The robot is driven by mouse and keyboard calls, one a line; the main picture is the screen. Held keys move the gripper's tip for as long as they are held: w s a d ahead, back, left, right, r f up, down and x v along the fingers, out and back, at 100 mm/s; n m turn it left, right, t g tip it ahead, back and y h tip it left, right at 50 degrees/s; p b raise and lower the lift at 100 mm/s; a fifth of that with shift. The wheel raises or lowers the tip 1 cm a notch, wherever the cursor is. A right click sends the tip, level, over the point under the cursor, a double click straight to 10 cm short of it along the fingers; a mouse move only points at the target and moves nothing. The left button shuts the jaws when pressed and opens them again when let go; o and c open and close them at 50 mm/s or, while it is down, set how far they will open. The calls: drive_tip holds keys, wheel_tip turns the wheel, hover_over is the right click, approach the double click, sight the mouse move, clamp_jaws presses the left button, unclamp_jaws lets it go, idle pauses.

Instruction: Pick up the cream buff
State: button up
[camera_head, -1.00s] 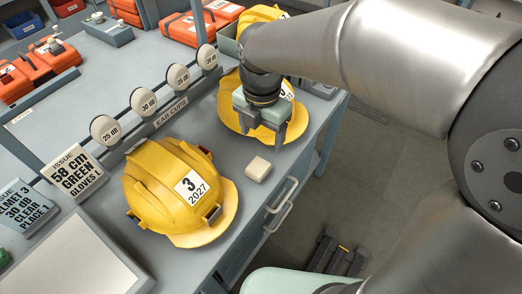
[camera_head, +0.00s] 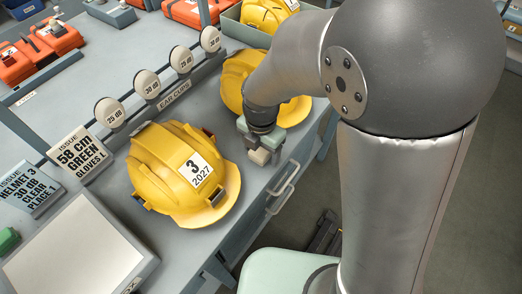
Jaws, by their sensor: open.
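The cream buff (camera_head: 259,157) is a small pale block at the front of the grey bench, right of the yellow helmet marked 3 2027 (camera_head: 185,180). My gripper (camera_head: 262,152) is over it, pointing down, with its fingers around or beside the block. The jaws are open. The gripper and wrist hide part of the buff, and I cannot tell whether a finger touches it.
A second yellow helmet (camera_head: 236,82) stands just behind my gripper, partly hidden by my arm. A row of ear cups (camera_head: 145,84) stands along the bench. A sign for 58 cm green gloves (camera_head: 82,153) is at left. Drawer handles (camera_head: 283,183) stick out from the front.

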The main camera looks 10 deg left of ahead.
drive_tip(key=c, duration=1.1)
drive_tip(key=shift+o, duration=0.2)
drive_tip(key=shift+r, duration=0.1)
drive_tip(key=shift+r, duration=0.5)
drive_tip(key=r, duration=0.2)
drive_tip(key=shift+d+r, duration=0.25)
drive_tip(key=shift+r, duration=0.1)
drive_tip(key=s+d+r+b, duration=0.1)
drive_tip(key=d+r, duration=0.8)
drive_tip(key=d, duration=0.4)
drive_tip(key=shift+s+d+b, duration=0.2)
drive_tip(key=shift+s+b, duration=0.15)
drive_tip(key=shift+o, duration=0.5)
